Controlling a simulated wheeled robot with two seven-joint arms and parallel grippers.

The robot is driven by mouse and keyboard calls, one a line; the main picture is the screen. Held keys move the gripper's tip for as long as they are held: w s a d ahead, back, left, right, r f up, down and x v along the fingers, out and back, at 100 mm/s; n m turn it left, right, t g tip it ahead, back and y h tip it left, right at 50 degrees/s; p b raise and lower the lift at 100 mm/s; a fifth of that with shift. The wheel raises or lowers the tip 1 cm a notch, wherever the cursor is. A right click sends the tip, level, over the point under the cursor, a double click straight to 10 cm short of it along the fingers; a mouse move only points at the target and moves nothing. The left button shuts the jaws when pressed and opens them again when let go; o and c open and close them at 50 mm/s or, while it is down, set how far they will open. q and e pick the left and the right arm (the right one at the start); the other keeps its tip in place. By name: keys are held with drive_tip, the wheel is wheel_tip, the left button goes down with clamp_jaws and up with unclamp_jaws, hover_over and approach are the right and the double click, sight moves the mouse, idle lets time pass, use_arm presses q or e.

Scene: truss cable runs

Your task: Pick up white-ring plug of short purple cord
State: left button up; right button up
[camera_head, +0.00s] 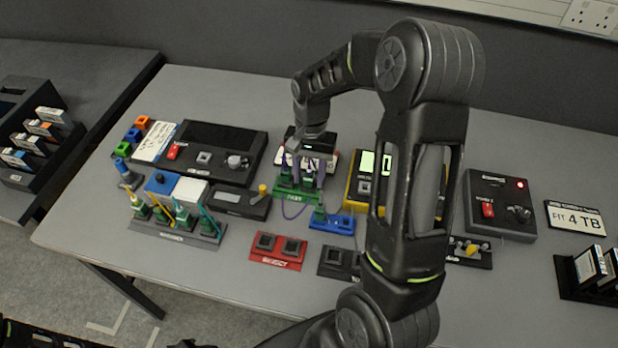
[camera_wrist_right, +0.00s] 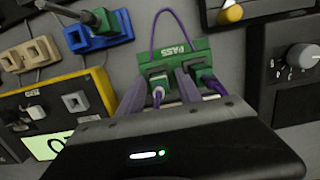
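A short purple cord (camera_wrist_right: 153,40) loops from the green PASS block (camera_wrist_right: 185,52). Its two green plugs stand in the block side by side. One plug has a white ring (camera_wrist_right: 158,91); the other plug (camera_wrist_right: 205,78) shows purple. My right gripper (camera_wrist_right: 158,88) reaches down over the block, its two grey fingers apart on either side of the white-ring plug. I see no clear sign that they clamp it. In the head view the right gripper (camera_head: 306,165) hides part of the plugs; the green block (camera_head: 291,195) and cord (camera_head: 291,212) show below it.
A blue block (camera_head: 332,224) with a plug stands just right of the green block. A yellow-edged tester (camera_head: 364,190) and a black device (camera_head: 213,150) flank the gripper. A grey block with several plugs (camera_head: 178,230) stands left.

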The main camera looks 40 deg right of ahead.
sight(309, 174)
clamp_jaws()
idle(0.5)
wheel_tip(309, 174, up, 10)
drive_tip(key=p, duration=0.7)
drive_tip(key=shift+p, duration=0.3)
